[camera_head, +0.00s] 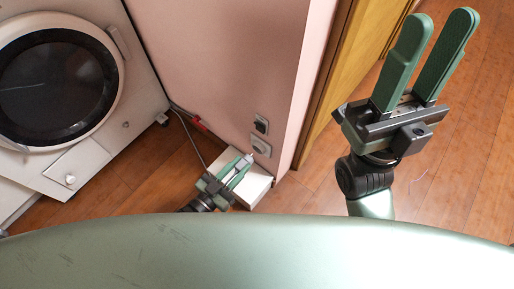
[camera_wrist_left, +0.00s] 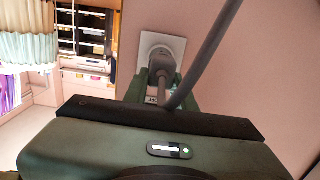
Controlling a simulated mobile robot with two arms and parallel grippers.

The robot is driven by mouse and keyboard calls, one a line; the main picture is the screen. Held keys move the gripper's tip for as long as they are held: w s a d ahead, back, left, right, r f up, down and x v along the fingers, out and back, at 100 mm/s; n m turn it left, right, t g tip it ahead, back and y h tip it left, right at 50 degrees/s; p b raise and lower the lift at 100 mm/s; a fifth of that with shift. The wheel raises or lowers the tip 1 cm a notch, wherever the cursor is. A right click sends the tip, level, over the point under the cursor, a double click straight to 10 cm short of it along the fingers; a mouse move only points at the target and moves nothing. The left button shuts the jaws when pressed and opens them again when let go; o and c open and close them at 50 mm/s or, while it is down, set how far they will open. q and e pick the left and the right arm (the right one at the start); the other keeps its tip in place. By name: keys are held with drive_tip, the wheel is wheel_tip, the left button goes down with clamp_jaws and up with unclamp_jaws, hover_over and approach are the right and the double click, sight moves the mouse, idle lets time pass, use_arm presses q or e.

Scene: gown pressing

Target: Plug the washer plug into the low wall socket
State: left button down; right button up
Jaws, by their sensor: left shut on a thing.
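My left gripper (camera_head: 243,166) is low by the pink wall, shut on the washer plug (camera_head: 247,159). The plug points at the low wall socket (camera_head: 260,146), the lower of two wall fittings. In the left wrist view, the grey plug (camera_wrist_left: 161,64) is between the green fingers, right in front of the round socket in its white plate (camera_wrist_left: 176,43). The plug overlaps the socket there; I cannot tell if its pins are in. Its grey cable (camera_wrist_left: 207,50) crosses the view. My right gripper (camera_head: 440,20) is open and empty, above the wooden floor at the right.
The white washer (camera_head: 125,75) stands at the left, with a cable (camera_head: 187,130) behind it along the wall. A dark wall fitting (camera_head: 261,125) is above the socket. A low white box (camera_head: 257,187) is on the floor beneath. A wooden door frame (camera_head: 345,70) is beyond the wall corner.

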sight(246, 160)
use_arm(q)
drive_tip(key=shift+w+d, duration=0.1)
drive_tip(key=shift+w, duration=0.05)
drive_tip(key=shift+x, duration=1.35)
drive_tip(key=shift+r, duration=0.1)
idle(0.4)
drive_tip(key=shift+w+d, duration=0.1)
drive_tip(key=shift+w, duration=0.05)
drive_tip(key=shift+w+d, duration=0.45)
drive_tip(key=shift+w, duration=0.1)
